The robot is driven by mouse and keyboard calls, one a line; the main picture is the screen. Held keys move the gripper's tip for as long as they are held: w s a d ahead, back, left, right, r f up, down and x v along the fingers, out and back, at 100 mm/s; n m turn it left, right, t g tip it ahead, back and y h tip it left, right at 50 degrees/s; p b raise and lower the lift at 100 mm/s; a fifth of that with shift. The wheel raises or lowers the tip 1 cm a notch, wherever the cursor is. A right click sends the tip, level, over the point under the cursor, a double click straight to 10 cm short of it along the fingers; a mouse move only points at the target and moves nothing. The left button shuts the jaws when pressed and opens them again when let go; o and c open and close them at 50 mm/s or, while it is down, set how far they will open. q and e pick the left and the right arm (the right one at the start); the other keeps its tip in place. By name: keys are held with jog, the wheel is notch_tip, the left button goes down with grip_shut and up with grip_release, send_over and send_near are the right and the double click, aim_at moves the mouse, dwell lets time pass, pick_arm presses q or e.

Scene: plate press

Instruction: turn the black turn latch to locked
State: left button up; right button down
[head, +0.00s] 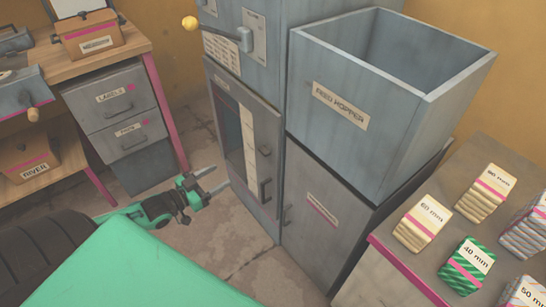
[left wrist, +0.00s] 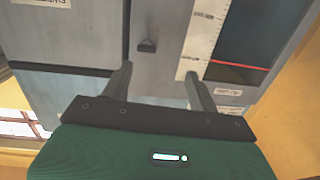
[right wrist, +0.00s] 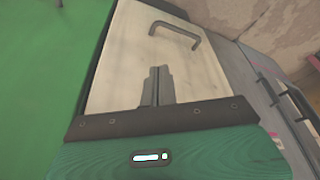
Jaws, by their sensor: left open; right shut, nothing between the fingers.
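The black turn latch (head: 266,151) is a small dark piece near the right edge of the grey windowed door, above a dark bar handle (head: 265,190). Its exact turn angle is too small to read. My left gripper (head: 221,177) is open and empty, in front of the door's left side and apart from the latch. In the left wrist view, the fingers of the left gripper (left wrist: 158,70) point at the cabinet front. A small dark fitting (left wrist: 147,46) shows beyond them; I cannot tell whether it is the latch or the handle. My right gripper (right wrist: 158,72) is shut and empty, outside the head view.
A pale scale strip (head: 248,143) runs beside the door window. A yellow-knobbed lever (head: 191,23) juts out above. An open grey bin (head: 365,120) stands right of the press. A counter (head: 390,280) holds several labelled blocks. A desk with drawers (head: 115,95) stands at left. Floor before the door is free.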

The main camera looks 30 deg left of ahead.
pick_arm(q)
notch_tip(320, 180, up, 2)
jog(key=d+h, duration=0.1)
jog(key=d, duration=0.1)
jog(key=b, duration=0.2)
send_near(261, 152)
jog(key=x, duration=0.4)
jog(key=shift+w+d, duration=0.2)
jog(key=shift+w, duration=0.05)
jog(key=x, duration=0.3)
jog(key=shift+x, duration=0.9)
pick_arm(e)
jog(key=shift+t+y, duration=0.3)
jog(key=shift+t, duration=0.5)
jog(key=shift+a+r, duration=0.3)
jog(key=shift+r, duration=0.7)
jog(key=shift+a+r, duration=0.25)
jog(key=shift+r, duration=0.75)
pick_arm(q)
jog(key=shift+r+m, duration=0.1)
jog(key=shift+m, duration=0.2)
jog(key=c, duration=1)
